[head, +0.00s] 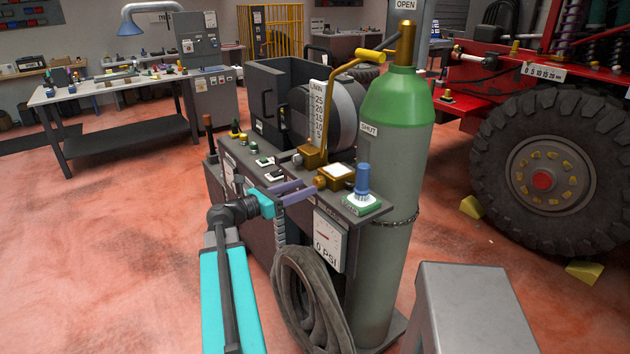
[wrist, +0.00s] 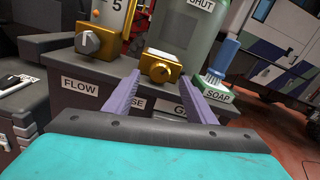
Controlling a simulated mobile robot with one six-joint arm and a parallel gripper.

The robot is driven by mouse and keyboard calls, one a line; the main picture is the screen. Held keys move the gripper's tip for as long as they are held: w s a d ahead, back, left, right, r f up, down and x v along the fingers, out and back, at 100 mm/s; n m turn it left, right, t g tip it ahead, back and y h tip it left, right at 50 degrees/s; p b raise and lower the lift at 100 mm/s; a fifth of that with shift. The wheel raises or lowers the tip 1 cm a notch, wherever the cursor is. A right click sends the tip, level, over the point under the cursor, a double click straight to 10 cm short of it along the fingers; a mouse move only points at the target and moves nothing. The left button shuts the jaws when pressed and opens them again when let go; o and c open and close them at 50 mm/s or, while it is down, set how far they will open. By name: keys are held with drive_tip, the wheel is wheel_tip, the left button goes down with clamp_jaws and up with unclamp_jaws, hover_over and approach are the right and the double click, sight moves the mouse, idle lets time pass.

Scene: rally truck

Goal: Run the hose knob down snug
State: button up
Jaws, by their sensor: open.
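The hose knob (wrist: 159,72) is a small brass knob on the front of a gold block (wrist: 165,57). It stands above a label that reads "SE", its start hidden by my left finger. In the head view the knob (head: 320,182) sits at the front of the gold block with a white top (head: 337,172). My gripper (wrist: 160,80) is open and empty, pointing at the knob, with one purple fingertip to each side of it in the wrist view. In the head view my gripper (head: 309,187) is close by the knob. Whether the fingers overlap it in depth is unclear.
Left of it is the flow knob (wrist: 88,42) above the FLOW label. At right is a soap brush (head: 362,180) on a green base. The green gas cylinder (head: 390,160) stands behind. A gauge (head: 328,240) and coiled hose (head: 305,300) hang below.

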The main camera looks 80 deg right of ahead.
sight(315, 183)
drive_tip(key=shift+p+x, duration=0.65)
drive_tip(key=shift+x, duration=2)
drive_tip(key=c, duration=1)
